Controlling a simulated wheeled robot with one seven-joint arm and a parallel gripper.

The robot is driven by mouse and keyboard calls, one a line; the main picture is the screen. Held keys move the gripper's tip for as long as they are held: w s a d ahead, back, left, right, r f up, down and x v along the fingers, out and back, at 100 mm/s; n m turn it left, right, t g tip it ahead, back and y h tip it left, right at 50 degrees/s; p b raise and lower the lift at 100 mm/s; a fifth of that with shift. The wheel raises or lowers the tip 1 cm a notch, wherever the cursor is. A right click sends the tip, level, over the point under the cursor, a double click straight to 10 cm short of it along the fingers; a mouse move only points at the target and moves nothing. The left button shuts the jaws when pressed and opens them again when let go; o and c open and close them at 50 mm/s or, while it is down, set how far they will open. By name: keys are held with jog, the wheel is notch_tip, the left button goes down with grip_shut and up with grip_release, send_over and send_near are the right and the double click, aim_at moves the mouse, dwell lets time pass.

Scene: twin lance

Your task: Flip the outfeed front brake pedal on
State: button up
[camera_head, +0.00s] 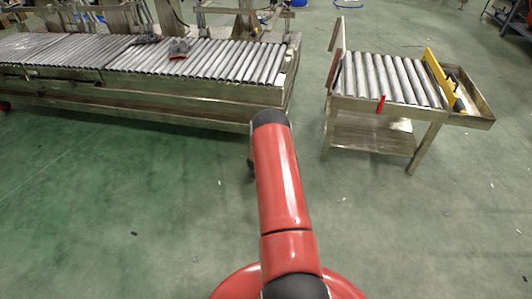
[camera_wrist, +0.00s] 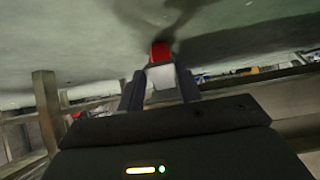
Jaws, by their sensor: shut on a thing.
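My gripper (camera_wrist: 160,88) is shut on a pale grey block (camera_wrist: 161,77) with a red end (camera_wrist: 161,51). I cannot tell for certain whether this piece is the outfeed front brake pedal. In the head view my red arm reaches toward the right end of the long roller conveyor (camera_head: 200,88). The fingers and the held piece are hidden there behind the arm. A small red tab (camera_head: 381,104) hangs on the front rail of the roller cart (camera_head: 360,103) at the right.
A grey and red object (camera_head: 180,48) lies on the conveyor rollers. A yellow bar (camera_head: 440,80) stands at the cart's right side, beside a tray (camera_head: 472,95). The green floor is open between conveyor and cart. A post (camera_wrist: 46,110) shows at the left of the wrist view.

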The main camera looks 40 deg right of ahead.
jog(key=o, duration=1)
jog(key=shift+p+v, duration=0.9)
jog(key=shift+v, duration=3)
